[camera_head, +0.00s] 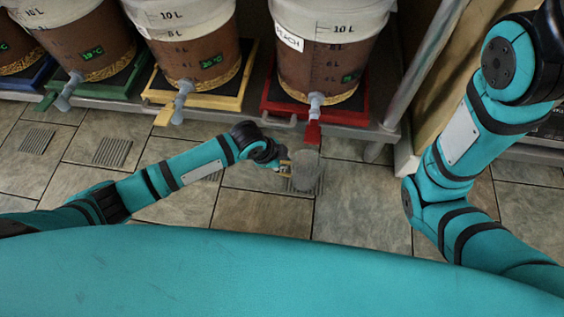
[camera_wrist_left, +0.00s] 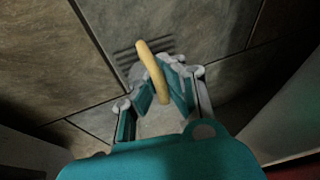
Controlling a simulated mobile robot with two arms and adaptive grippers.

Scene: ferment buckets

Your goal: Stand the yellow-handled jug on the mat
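The jug (camera_head: 305,171) is greyish and see-through, low over the floor tiles below the red tap lever. Its yellow handle (camera_head: 284,168) faces left and shows clearly in the left wrist view (camera_wrist_left: 152,70). My left gripper (camera_head: 279,163) is at the handle, with its fingers on either side of it and apparently shut on it. I cannot tell whether the jug's bottom touches the floor. The jug's body is hard to make out in the wrist view. I cannot pick out a mat. My right arm shows at the right, but its gripper is out of view.
Several brown-filled buckets stand on a low shelf, including the PEACH bucket (camera_head: 325,68) on a red-edged base (camera_head: 350,117). Its red tap lever (camera_head: 313,133) hangs close above the jug. Floor drains (camera_head: 113,152) lie in the tiles. A wooden panel (camera_head: 437,60) stands at right.

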